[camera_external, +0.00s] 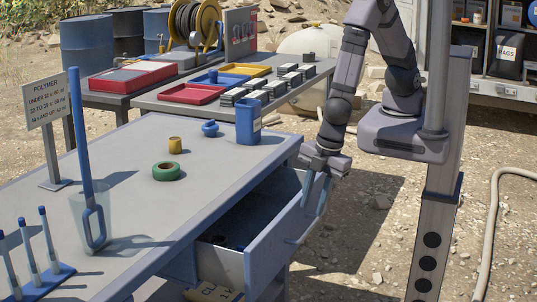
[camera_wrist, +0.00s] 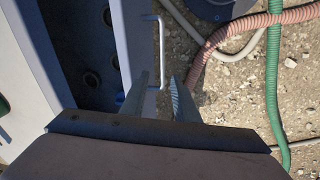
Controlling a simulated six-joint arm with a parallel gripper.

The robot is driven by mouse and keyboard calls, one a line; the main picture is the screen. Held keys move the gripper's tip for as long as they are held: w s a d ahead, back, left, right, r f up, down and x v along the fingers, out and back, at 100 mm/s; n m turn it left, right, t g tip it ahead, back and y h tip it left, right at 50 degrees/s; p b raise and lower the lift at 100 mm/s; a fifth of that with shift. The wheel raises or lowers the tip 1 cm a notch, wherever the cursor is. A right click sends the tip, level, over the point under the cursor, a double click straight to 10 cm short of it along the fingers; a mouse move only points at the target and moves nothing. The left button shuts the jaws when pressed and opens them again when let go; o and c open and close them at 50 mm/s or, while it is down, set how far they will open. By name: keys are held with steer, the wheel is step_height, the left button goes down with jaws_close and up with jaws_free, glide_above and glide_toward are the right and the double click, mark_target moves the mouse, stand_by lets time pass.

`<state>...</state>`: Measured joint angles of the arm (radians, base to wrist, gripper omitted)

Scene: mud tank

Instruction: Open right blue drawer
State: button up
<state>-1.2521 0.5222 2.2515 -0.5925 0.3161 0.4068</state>
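A grey-blue drawer (camera_external: 262,250) stands pulled out from under the worktable, its dark inside showing. It also shows in the wrist view (camera_wrist: 70,30), with a few round things in it. A pale bar handle (camera_wrist: 160,50) is on the outer face of its front. My gripper (camera_external: 316,190) points down at the far end of the drawer front. In the wrist view its two fingers (camera_wrist: 160,98) are apart, one over the front panel and the other outside it, near the handle's lower end. Whether a finger touches the drawer or handle, I cannot tell.
The worktable (camera_external: 120,200) carries a blue container (camera_external: 248,122), green tape roll (camera_external: 166,171), yellow cup (camera_external: 175,145) and clear beaker (camera_external: 91,222). A post (camera_external: 425,230) stands right of the drawer. Hoses (camera_wrist: 230,32) lie on the ground; open ground lies before the drawer.

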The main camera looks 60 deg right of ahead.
mark_target(309, 229)
steer(key=shift+s+d+n, duration=0.15)
steer(key=shift+d+n, duration=0.4)
steer(key=shift+n, duration=0.55)
steer(key=shift+b+x, duration=1.1)
steer(key=shift+x, duration=2.45)
steer(key=shift+s, duration=0.1)
steer(key=shift+c, duration=0.3)
steer(key=shift+d, duration=0.1)
jaws_close()
